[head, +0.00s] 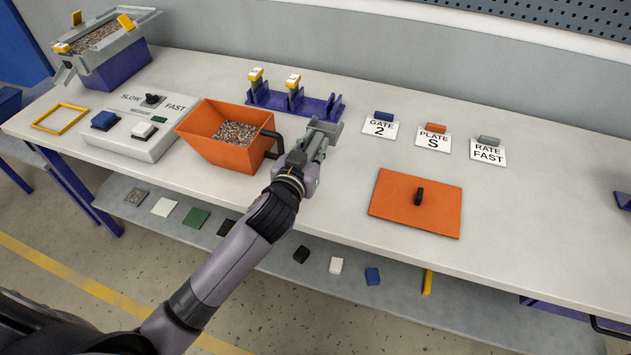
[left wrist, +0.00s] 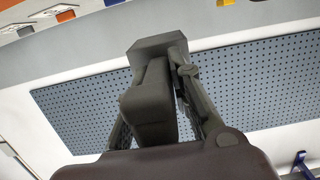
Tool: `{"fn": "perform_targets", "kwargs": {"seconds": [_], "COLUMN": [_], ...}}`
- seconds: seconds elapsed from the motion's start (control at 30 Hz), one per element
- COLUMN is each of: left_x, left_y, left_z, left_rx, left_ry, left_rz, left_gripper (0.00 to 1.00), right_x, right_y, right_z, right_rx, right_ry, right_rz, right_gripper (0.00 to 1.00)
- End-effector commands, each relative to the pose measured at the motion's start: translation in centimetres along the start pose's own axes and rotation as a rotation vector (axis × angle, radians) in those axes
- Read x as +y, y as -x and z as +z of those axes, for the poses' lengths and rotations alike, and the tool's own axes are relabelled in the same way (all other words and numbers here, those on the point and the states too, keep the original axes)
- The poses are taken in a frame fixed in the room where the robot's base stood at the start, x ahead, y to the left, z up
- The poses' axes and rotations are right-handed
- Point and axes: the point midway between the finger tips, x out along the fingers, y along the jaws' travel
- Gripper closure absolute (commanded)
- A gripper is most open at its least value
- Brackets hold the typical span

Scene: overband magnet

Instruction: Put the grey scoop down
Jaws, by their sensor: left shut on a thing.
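My left gripper (head: 311,150) reaches over the table (head: 350,232), just right of the orange bin's black handle (head: 270,143). It is shut on a small grey piece (head: 326,129), which I take to be the grey scoop. The gripper covers much of it, and I cannot tell whether it touches the table. In the left wrist view my left gripper (left wrist: 158,75) fills the middle, with a dark grey block (left wrist: 155,46) at its tips. My right gripper is not in view.
The orange bin (head: 197,140) holds mixed granules. A blue rack (head: 320,105) stands behind the gripper. Label cards (head: 433,140) and an orange plate with a knob (head: 395,205) lie to the right. Bare table lies between the gripper and that plate.

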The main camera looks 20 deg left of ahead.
Motion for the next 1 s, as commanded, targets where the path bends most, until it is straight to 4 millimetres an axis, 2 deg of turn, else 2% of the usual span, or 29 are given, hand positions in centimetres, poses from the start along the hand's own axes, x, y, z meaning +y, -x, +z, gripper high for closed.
{"fn": "perform_targets", "kwargs": {"seconds": [0.03,0.1,0.2,0.3,0.47,0.7,0.97,1.0], "left_x": [0.0,0.0,0.0,0.0,0.0,0.0,0.0,0.0], "left_y": [-0.2,-0.5,-0.9,-1.1,-1.3,-1.8,-1.8,-1.8], "left_z": [1.9,3.6,5.8,7.2,8.4,11.5,11.9,11.9], "left_rx": [-0.007,-0.004,-0.003,-0.001,0.000,0.001,0.000,-0.001], "left_ry": [-0.001,0.000,-0.001,0.000,0.001,0.001,0.000,0.000], "left_rz": [0.001,0.000,0.000,0.000,-0.001,0.000,0.001,0.001], "left_gripper": [1.00,1.00,1.00,1.00,1.00,1.00,1.00,0.78], "right_x": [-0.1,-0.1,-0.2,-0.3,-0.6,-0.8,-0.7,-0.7], "right_y": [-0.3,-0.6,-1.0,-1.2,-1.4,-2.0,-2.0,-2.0], "right_z": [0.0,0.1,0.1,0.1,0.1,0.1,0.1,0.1], "right_rx": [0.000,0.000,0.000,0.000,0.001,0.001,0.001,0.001], "right_ry": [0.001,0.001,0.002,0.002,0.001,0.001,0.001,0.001], "right_rz": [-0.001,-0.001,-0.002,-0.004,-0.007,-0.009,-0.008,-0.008], "right_gripper": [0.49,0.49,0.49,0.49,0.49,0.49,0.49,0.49]}}
